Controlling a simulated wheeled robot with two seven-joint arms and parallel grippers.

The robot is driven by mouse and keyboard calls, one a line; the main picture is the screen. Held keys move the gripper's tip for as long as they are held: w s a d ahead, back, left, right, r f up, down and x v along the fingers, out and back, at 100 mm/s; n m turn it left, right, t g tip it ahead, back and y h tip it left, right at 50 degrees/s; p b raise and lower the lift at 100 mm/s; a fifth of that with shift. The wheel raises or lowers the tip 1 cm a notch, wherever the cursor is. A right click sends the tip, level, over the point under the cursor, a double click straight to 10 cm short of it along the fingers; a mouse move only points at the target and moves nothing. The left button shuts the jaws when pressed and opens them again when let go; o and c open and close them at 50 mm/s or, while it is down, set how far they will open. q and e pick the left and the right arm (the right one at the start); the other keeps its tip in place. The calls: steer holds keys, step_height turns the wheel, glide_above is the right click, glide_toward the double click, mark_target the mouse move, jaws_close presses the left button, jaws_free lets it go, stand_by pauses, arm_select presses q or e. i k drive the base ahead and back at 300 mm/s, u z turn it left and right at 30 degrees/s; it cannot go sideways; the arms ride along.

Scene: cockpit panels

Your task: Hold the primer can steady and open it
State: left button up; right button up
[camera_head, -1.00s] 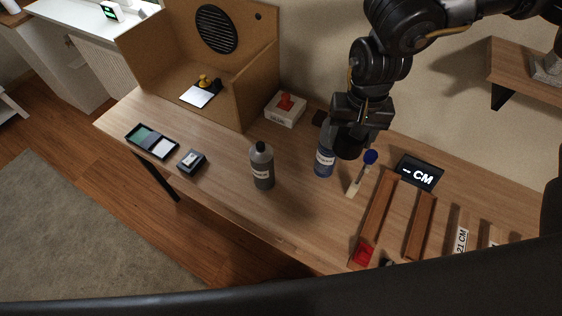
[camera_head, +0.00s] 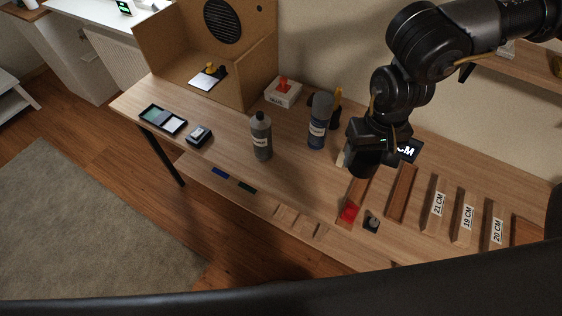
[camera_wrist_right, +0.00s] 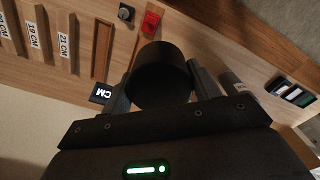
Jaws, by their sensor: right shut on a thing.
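My right gripper (camera_head: 366,150) is above the middle of the table, to the right of two labelled bottle-like cans. It is shut on a black cylinder (camera_head: 363,164). In the right wrist view the black cylinder (camera_wrist_right: 160,75) sits between the two fingers. A grey can (camera_head: 261,136) and a blue can (camera_head: 317,122) with a dark upper part stand upright on the table, apart from the gripper. Their labels are too small to read, so I cannot tell which thing is the primer can. My left gripper is not in view.
A red piece (camera_head: 349,211) and a small dark knob (camera_head: 371,222) lie near the front edge. Labelled wooden blocks (camera_head: 464,215) are at the right. A white box (camera_head: 283,92) and a cork-coloured booth (camera_head: 256,82) stand behind. The front middle is mostly clear.

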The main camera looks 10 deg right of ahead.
mark_target(261, 131)
steer(key=u, duration=1.3)
steer(key=i, duration=0.55)
steer(key=z, duration=0.65)
